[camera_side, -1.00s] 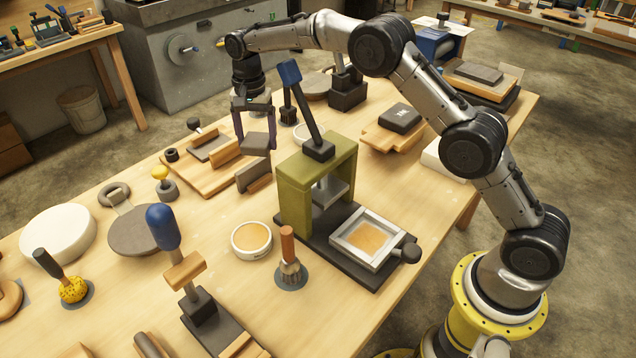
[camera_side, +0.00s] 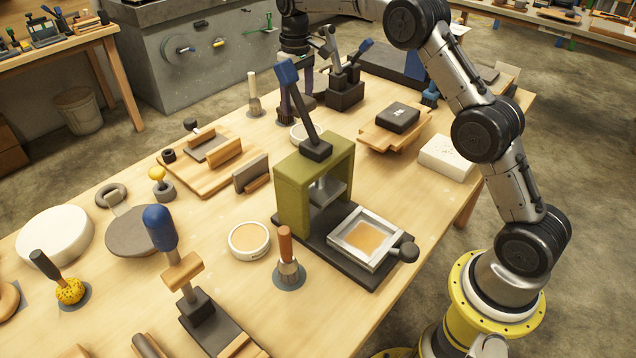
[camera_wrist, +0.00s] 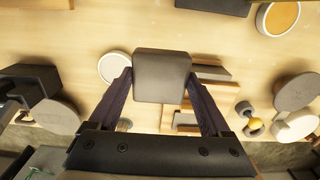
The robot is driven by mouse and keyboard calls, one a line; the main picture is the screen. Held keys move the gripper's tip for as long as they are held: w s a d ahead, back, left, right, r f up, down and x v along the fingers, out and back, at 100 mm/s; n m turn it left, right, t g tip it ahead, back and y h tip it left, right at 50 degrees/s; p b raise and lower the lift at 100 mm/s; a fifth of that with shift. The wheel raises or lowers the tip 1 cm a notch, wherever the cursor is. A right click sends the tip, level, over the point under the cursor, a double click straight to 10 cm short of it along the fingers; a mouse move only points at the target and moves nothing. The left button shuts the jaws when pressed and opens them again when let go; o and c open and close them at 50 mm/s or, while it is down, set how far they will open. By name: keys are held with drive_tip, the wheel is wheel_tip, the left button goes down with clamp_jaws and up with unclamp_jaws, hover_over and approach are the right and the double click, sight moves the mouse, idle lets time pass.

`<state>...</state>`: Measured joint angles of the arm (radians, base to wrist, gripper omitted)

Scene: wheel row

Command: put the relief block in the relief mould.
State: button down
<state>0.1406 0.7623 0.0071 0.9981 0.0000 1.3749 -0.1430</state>
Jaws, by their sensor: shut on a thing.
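My gripper (camera_side: 297,92) is at the back of the table in the side view, partly hidden behind the press lever. In the wrist view it is shut on a grey, square-faced block (camera_wrist: 163,77), which I take for the relief block. In the side view this block is hidden or cannot be made out. A metal-framed tray (camera_side: 345,246) with a tan filling lies on the press base at the front. A dark block with a pale mark (camera_side: 398,117) rests on a wooden board at the back right. I cannot tell which of these is the relief mould.
The green press (camera_side: 293,195) with its tall dark lever (camera_side: 303,100) stands mid-table. A wooden board with pieces on it (camera_side: 190,175) lies to its left. A round tan-filled dish (camera_side: 249,239) and an upright brush (camera_side: 287,262) stand in front. A white block (camera_side: 447,156) lies at the right edge.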

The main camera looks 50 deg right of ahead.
drive_tip(key=shift+s+a+r, duration=0.1)
drive_tip(key=shift+s+a, duration=0.1)
drive_tip(key=shift+s, duration=0.4)
drive_tip(key=shift+s+a+r, duration=0.1)
drive_tip(key=shift+s+a, duration=0.1)
drive_tip(key=shift+s, duration=0.4)
drive_tip(key=s+d+f+m, duration=0.1)
drive_tip(key=s+d+f, duration=0.25)
drive_tip(key=s, duration=0.25)
drive_tip(key=s+d+f+m, duration=0.1)
drive_tip(key=s+d+f, duration=0.1)
drive_tip(key=s+d, duration=0.25)
drive_tip(key=s+a+r+n, duration=0.1)
drive_tip(key=s+a, duration=0.1)
drive_tip(key=s, duration=0.9)
drive_tip(key=n, duration=0.1)
approach(365, 238)
drive_tip(key=shift+f, duration=2.75)
drive_tip(key=shift+f, duration=0.6)
unclamp_jaws()
drive_tip(key=shift+r, duration=0.1)
